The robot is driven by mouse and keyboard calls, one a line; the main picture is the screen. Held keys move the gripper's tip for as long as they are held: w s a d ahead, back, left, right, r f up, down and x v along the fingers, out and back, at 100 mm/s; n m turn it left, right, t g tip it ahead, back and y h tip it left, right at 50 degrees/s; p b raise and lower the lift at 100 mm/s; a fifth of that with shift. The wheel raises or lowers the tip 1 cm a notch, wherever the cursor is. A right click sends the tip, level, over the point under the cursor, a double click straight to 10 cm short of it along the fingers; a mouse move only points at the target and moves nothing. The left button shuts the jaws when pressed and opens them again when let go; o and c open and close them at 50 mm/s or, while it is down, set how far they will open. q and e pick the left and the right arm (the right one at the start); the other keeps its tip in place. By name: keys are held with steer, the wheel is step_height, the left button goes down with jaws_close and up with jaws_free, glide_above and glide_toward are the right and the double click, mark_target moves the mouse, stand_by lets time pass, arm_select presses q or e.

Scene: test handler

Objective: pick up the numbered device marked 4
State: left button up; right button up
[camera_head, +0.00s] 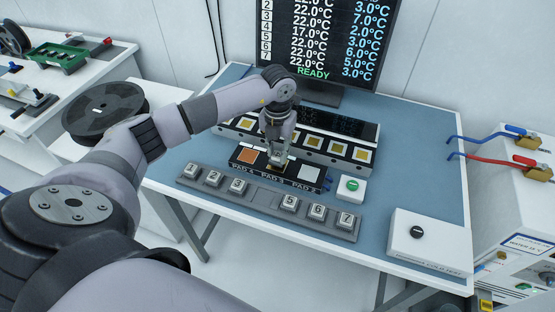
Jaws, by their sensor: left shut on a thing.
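My left gripper (277,150) points down over the middle pad of the dark pad block (247,172). It is shut on a small grey-white device (278,160), whose number I cannot read. Whether the device touches the pad or hangs just above it, I cannot tell. The grey tray (263,195) in front holds devices marked 1, 2 and 3 on its left and 5 (289,203), 6 and 7 on its right. The place between 3 (237,186) and 5 is empty. My right gripper is not in view.
A long block with several gold-coloured sockets (338,147) stands behind the pads. A white box with a green button (350,189) is right of them. A white box with a black knob (417,232) stands at the front right. A monitor (328,45) reads READY.

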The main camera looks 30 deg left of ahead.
mark_target(278, 155)
arm_select(q)
steer(key=shift+r+p, duration=1.05)
steer(key=shift+r, duration=0.75)
